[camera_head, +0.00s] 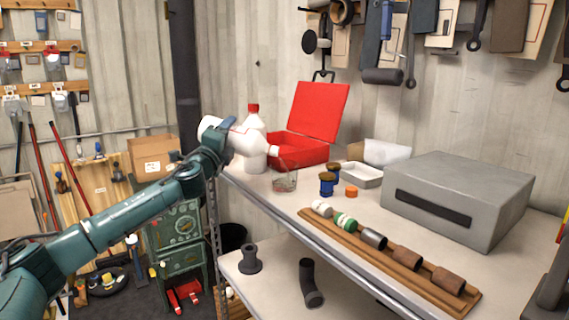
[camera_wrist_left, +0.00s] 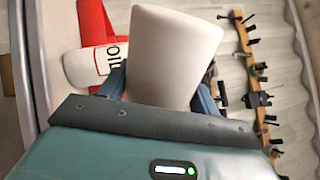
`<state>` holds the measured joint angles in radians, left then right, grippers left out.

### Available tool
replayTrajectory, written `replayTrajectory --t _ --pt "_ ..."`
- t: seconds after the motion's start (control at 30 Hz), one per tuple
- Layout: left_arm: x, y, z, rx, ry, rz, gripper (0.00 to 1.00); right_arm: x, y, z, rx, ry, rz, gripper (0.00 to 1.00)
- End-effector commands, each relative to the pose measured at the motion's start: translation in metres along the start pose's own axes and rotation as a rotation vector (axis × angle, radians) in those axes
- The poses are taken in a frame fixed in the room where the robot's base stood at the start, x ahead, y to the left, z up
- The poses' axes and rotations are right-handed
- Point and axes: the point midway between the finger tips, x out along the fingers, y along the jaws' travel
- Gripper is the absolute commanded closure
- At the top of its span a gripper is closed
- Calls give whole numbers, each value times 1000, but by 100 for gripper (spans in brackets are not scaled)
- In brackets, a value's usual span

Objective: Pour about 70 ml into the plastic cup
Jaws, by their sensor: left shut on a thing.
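My left gripper (camera_head: 226,126) is shut on a white bottle (camera_head: 248,139), which it holds tilted nearly on its side, neck sloping down to the right. The held bottle's wide white body also fills the middle of the left wrist view (camera_wrist_left: 172,60). The clear plastic cup (camera_head: 286,183) stands on the bench just below and a little right of the bottle's mouth. I cannot make out a stream or the level in the cup. A second white bottle with a red cap (camera_head: 253,108) stands upright behind the held one. My right gripper is not in view.
An open red case (camera_head: 318,112) stands behind the cup. A wooden rack (camera_head: 388,262) lies along the front edge; a grey box (camera_head: 455,195) stands farther right.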

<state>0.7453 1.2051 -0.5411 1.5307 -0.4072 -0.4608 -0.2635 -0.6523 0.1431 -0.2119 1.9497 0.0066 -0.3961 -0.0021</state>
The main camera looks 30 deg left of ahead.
Motion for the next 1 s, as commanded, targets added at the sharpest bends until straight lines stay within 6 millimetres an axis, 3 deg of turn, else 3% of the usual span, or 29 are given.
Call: replayTrajectory --t 1.0 --pt "3 -12 -1 84 21 -2 69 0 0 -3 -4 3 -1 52"
